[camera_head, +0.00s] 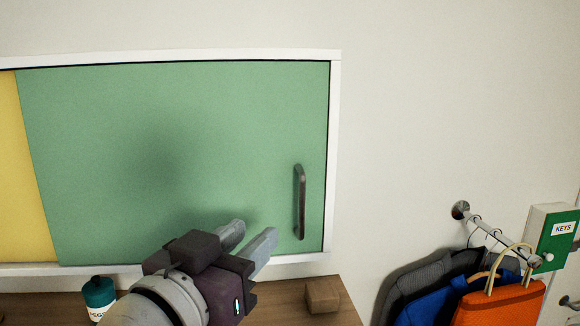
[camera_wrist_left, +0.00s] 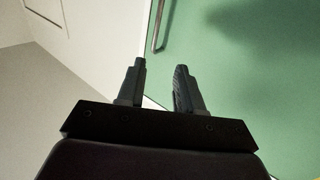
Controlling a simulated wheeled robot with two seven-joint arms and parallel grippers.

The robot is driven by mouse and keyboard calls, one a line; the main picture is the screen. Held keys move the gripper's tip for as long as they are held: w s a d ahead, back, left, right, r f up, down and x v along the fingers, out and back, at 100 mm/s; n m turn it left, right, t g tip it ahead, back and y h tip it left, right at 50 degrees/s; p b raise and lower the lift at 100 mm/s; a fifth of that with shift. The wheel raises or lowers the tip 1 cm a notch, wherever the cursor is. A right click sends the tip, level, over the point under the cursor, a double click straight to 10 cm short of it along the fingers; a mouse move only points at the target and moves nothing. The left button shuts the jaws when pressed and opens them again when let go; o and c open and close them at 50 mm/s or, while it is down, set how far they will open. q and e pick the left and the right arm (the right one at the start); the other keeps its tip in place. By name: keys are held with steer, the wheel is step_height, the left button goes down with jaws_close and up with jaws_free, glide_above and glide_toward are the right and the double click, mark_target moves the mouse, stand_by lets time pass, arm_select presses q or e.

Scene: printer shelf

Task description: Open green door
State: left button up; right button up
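The green door (camera_head: 170,150) is a flat panel in a white-framed wall cabinet, and its right edge sits against the frame. A dark metal bar handle (camera_head: 300,202) stands upright near the door's right edge. My left gripper (camera_head: 254,240) is below and to the left of the handle, in front of the door's lower part. Its fingers are apart with nothing between them. In the left wrist view the gripper (camera_wrist_left: 160,85) also shows open, with the handle (camera_wrist_left: 157,28) and the green door (camera_wrist_left: 245,85) beyond the fingertips. My right gripper is not in view.
A yellow panel (camera_head: 22,180) is left of the green door. Below is a wooden surface (camera_head: 345,308) with a teal-capped bottle (camera_head: 98,293) and a small brown block (camera_head: 322,295). At right are hanging clothes, an orange bag (camera_head: 500,303) and a green key box (camera_head: 553,240).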

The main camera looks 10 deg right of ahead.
arm_select(q)
steer(key=b, duration=0.2)
glide_toward(300, 204)
steer(key=x, duration=0.4)
steer(key=p+x, duration=0.1)
steer(key=x, duration=0.3)
steer(key=shift+r+p, duration=0.25)
steer(key=shift+p, duration=0.05)
steer(key=shift+w+f, duration=0.1)
steer(key=shift+w, duration=0.25)
steer(key=shift+d, duration=0.15)
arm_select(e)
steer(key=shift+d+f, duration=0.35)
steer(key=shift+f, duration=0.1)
arm_select(q)
steer(key=shift+d, duration=0.2)
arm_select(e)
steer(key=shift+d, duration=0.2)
arm_select(q)
steer(key=c, duration=0.6)
steer(key=shift+a, duration=0.15)
jaws_close()
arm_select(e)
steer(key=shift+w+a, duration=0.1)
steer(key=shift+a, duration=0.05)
arm_select(q)
steer(key=shift+f, duration=0.1)
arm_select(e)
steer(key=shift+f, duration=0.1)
